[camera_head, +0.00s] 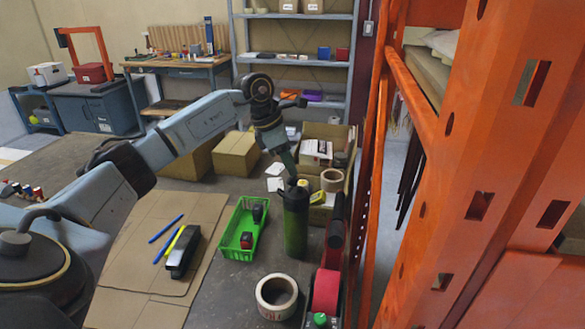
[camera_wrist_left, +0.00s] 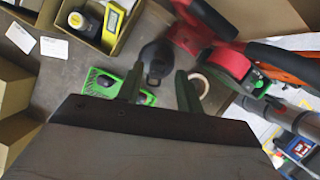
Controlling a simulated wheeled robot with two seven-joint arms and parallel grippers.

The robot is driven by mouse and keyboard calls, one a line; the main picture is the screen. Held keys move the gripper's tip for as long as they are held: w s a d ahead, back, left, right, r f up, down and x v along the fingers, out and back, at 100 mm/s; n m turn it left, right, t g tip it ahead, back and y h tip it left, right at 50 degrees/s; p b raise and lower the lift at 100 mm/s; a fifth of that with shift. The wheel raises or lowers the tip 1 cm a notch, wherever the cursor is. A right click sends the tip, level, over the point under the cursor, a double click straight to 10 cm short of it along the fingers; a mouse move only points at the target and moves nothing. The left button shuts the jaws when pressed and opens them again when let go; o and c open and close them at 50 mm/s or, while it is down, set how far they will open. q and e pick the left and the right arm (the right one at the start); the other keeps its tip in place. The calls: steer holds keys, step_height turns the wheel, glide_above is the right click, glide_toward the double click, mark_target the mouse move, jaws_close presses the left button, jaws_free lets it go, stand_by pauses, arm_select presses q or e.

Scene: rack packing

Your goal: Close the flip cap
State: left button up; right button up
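A dark green bottle (camera_head: 296,225) with a dark top (camera_head: 300,185) stands upright on the table, right of the green basket. In the left wrist view the bottle's black top (camera_wrist_left: 156,58) shows just beyond the gap between my fingertips. Whether its flip cap is up or down is too small and dark to tell. My left gripper (camera_head: 291,172) points down at the bottle top from above. In the left wrist view its two fingers (camera_wrist_left: 158,80) are apart with nothing clearly held between them. I cannot tell whether a finger touches the cap. My right gripper is in neither view.
A green basket (camera_head: 224,240) with small items stands left of the bottle. A tape roll (camera_head: 277,297) and a red tape dispenser (camera_head: 325,292) are in front. An open carton (camera_head: 340,135) stands behind. The orange rack (camera_head: 430,150) closes off the right side.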

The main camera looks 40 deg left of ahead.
mark_target(291, 178)
arm_select(q)
steer(key=shift+x, duration=1.25)
